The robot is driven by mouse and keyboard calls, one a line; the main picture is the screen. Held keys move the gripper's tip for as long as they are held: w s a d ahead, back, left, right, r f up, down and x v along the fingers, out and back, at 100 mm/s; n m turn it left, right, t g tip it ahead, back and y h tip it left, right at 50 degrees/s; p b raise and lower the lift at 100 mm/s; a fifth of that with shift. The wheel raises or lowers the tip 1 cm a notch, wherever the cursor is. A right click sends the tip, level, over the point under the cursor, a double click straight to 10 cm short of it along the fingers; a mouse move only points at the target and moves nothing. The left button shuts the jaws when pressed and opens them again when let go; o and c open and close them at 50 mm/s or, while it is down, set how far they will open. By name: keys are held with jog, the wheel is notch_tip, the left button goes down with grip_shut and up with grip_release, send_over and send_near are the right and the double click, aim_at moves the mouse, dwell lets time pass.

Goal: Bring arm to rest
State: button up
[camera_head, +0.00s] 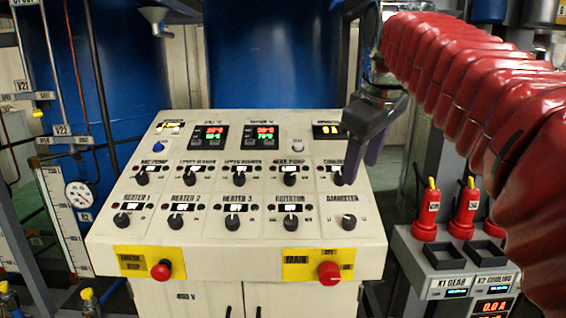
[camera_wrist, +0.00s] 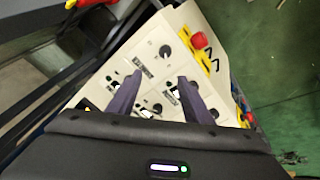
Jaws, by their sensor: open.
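My gripper (camera_head: 361,173) hangs from the end of my red-sleeved arm, which reaches in from the right in the head view. Its two dark purple-grey fingers point down at the right edge of the cream control panel (camera_head: 240,246) and hide part of the upper right knob area. In the wrist view, the gripper (camera_wrist: 160,80) has its fingers apart with nothing between them but the panel behind. The panel (camera_wrist: 186,22) shows tilted there, with knobs and labels near the fingertips. I cannot tell exactly how far the fingertips are from the panel.
Red plugs (camera_head: 427,212) stand on a grey unit at right. A gauge (camera_head: 79,194) and pipes are at left. Green floor (camera_wrist: 270,80) lies beyond the panel.

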jog(key=s+f+m, duration=0.4)
jog(key=s+f, duration=0.7)
jog(key=f, duration=0.3)
jog(key=s+f+m, duration=0.4)
jog(key=s+f, duration=0.7)
jog(key=f, duration=0.2)
jog(key=shift+s+d+f, duration=0.3)
jog(key=shift+s+f, duration=0.05)
